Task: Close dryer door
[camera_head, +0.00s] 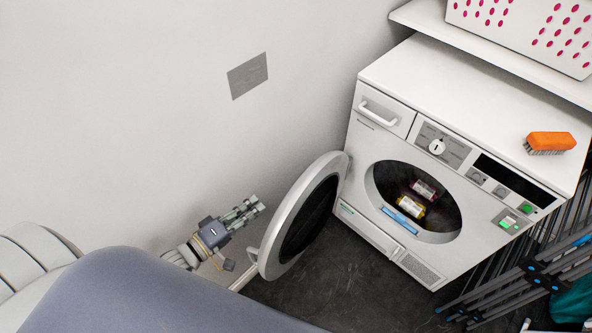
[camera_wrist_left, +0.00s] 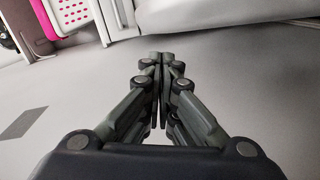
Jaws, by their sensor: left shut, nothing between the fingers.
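The white dryer (camera_head: 440,150) stands against the wall at the right. Its round door (camera_head: 283,240) is swung wide open, hinged at the left of the dark drum opening (camera_head: 440,212). My left gripper (camera_head: 252,208) is shut and empty, between the wall and the outer face of the open door, apart from the door. In the left wrist view its fingers (camera_wrist_left: 160,65) are together with nothing between them. My right gripper is not in view.
Small containers (camera_head: 411,207) lie inside the drum. An orange brush (camera_head: 550,142) rests on top of the dryer. A shelf carries a white basket with pink holes (camera_head: 530,28). A folded rack (camera_head: 545,270) stands at the lower right. The dark floor (camera_head: 350,280) before the dryer is clear.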

